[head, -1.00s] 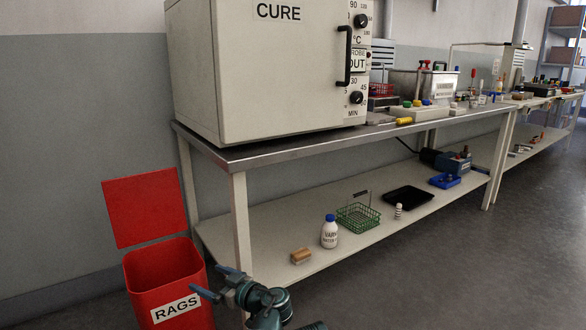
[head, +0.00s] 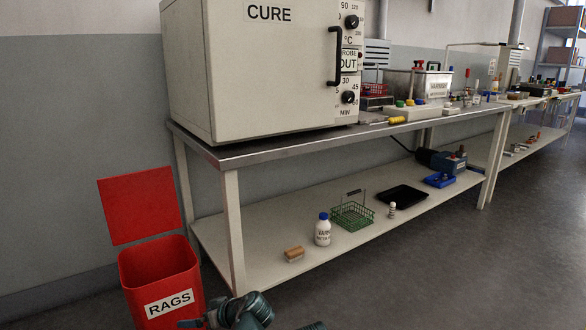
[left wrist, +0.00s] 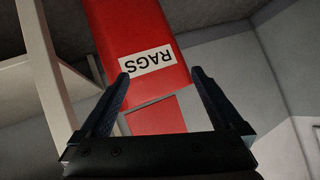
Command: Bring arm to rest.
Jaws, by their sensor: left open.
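My left gripper (left wrist: 160,77) is open in the left wrist view, with nothing between its two dark fingers. In the head view only part of my left gripper (head: 188,323) and wrist shows at the bottom edge, in front of the red rags bin (head: 160,268). The bin's lid stands raised behind it. In the left wrist view the bin (left wrist: 145,35) appears upside down beyond the fingertips, apart from them as far as I can tell. My right gripper is not in view.
A steel-topped bench (head: 300,141) carries the cure oven (head: 255,70). Its lower shelf (head: 270,265) holds a sponge-like block (head: 294,254), a white bottle (head: 323,230), a green basket (head: 352,215) and a black tray (head: 403,195). The floor (head: 470,270) at right is clear.

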